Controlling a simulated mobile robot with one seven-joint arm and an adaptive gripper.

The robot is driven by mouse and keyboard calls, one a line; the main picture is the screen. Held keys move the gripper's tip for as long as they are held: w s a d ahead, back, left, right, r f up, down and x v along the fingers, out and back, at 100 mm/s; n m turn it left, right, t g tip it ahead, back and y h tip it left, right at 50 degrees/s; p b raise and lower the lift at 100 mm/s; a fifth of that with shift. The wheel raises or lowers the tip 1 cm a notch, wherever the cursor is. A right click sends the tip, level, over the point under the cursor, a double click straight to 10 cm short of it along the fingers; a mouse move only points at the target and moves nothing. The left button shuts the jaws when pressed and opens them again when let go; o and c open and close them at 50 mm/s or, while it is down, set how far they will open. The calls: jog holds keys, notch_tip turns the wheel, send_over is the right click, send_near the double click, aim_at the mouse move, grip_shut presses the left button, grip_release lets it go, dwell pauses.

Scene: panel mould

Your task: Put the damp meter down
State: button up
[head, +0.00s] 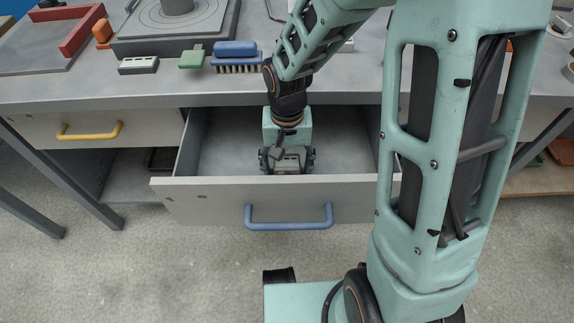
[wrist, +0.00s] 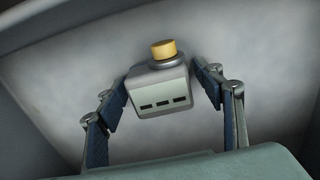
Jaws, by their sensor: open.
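The damp meter (wrist: 158,92) is a light grey block with a yellow knob on top and several dark slots on its face. It is inside the open drawer (head: 345,195), low near the drawer floor; whether its whole base touches the floor is hard to tell. My gripper (head: 287,160) reaches down into the drawer from above. In the wrist view its two blue-padded fingers stand open, one on each side of the meter, close to it. In the head view the meter is mostly hidden by my gripper.
The drawer has a blue handle (head: 288,217) and bare floor left and right of my gripper. The worktop (head: 80,92) above holds a blue brush (head: 236,56), a green block (head: 192,58) and a white-topped block (head: 138,65). A shut drawer with a yellow handle (head: 90,131) is at left.

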aim_at(287, 161)
notch_tip(287, 161, up, 12)
jog(key=p, duration=0.3)
jog(key=shift+r+p, duration=0.2)
jog(key=shift+p, duration=0.15)
